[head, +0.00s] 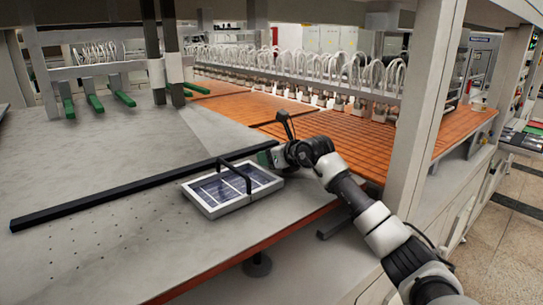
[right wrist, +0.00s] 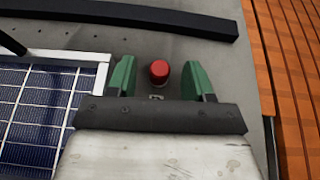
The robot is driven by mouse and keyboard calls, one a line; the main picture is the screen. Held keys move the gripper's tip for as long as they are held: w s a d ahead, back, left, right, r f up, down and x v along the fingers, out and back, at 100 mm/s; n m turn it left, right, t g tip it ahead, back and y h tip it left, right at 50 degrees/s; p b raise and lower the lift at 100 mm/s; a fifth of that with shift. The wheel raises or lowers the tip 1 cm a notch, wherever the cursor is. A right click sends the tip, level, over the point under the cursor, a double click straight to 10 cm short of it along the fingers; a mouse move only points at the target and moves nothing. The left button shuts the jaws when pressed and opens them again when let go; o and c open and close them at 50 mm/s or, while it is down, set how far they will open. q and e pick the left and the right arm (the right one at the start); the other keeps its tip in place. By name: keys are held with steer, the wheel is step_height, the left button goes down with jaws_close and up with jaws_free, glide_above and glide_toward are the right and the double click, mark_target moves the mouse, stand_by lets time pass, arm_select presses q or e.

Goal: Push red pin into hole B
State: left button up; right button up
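The red pin (right wrist: 159,72) stands up from the grey table top in the right wrist view, with a small marking (right wrist: 157,97) on the table just in front of it. I cannot read the marking or see how deep the pin sits. My right gripper (right wrist: 161,80) is open, its two green fingers to the left and right of the pin with visible gaps. In the head view my right gripper (head: 268,157) is low over the table near its right edge, and the pin is hidden there. My left gripper is not in view.
A framed solar panel (head: 212,207) with a black handle lies beside the right gripper, also at left in the right wrist view (right wrist: 82,57). A long black bar (head: 110,196) lies behind it. Orange slatted surface (head: 335,130) borders the table.

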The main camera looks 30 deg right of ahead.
steer(key=shift+s+d+r+b, duration=0.15)
steer(key=shift+s+b, duration=0.15)
steer(key=shift+s, duration=0.25)
steer(key=b+v, duration=0.3)
steer(key=v, duration=0.5)
steer(key=shift+s+r, duration=0.1)
steer(key=shift+s, duration=0.3)
steer(key=shift+s+r, duration=0.2)
steer(key=shift+s, duration=0.15)
